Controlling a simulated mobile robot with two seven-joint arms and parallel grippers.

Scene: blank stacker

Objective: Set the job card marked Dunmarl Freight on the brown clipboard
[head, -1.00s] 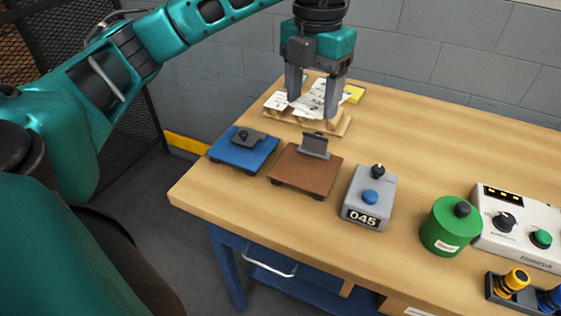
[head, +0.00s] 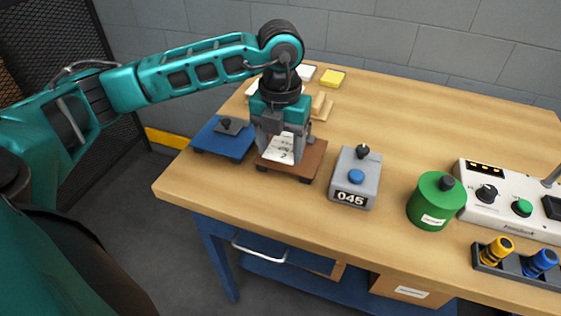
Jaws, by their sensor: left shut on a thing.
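My left gripper (head: 282,155) is shut on a white job card (head: 279,147) with dark print too small to read. It holds the card at the brown clipboard (head: 310,163), pointing down over it. I cannot tell whether the card touches the board. The clipboard's grey clip is hidden behind the gripper. A wooden card rack (head: 321,107) stands behind, partly hidden by my arm, with white card edges showing beside it. My right gripper is not in view.
A blue clipboard (head: 212,144) with a dark clip lies left of the brown one. A grey counter (head: 356,180) reading 045 stands close on the right. A green canister (head: 433,203), a white control box (head: 515,200) and a yellow pad (head: 333,78) are farther off.

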